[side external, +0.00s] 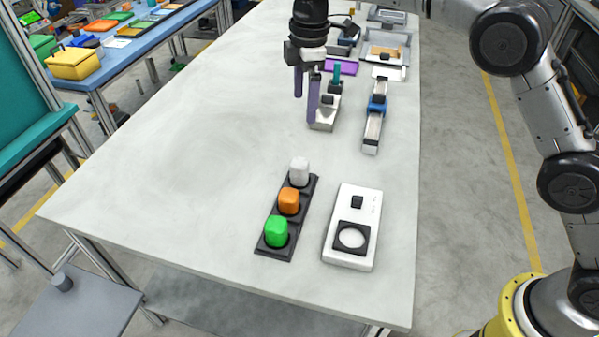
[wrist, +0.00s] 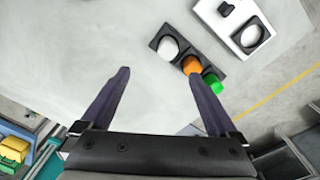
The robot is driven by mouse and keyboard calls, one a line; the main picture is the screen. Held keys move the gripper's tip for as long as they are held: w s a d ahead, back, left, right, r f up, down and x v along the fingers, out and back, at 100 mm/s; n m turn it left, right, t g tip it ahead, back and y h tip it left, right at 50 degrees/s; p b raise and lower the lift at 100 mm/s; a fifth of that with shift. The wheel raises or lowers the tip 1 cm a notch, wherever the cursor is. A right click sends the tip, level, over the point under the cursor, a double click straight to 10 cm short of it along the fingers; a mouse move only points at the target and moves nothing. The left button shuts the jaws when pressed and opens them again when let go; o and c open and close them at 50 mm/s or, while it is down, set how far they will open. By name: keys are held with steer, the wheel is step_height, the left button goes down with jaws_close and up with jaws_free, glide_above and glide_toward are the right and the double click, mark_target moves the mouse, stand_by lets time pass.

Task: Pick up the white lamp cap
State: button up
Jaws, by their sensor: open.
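The white lamp cap (side external: 299,170) stands upright in the far slot of a dark three-slot holder (side external: 268,251) on the table. It also shows in the wrist view (wrist: 168,47), at the upper left end of the holder. An orange cap (side external: 289,200) is in the middle slot and a green cap (side external: 276,230) in the near slot. My gripper (side external: 305,108) is open and empty, farther back over the table than the holder and apart from the white cap. In the wrist view its two fingers (wrist: 158,84) point towards the holder, with bare table between them.
A white box with a round black-rimmed opening (side external: 343,258) stands close to the right of the holder. A blue and silver slide device (side external: 372,130) and a grey block with a teal peg (side external: 325,117) stand farther back. The table's left half is clear.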

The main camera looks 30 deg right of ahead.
glide_above(300, 162)
steer(key=shift+g, duration=0.3)
step_height(300, 162, down, 11)
steer(key=shift+w+f, duration=0.1)
steer(key=shift+w, duration=0.05)
steer(key=shift+f, duration=2.95)
steer(key=c, duration=1.5)
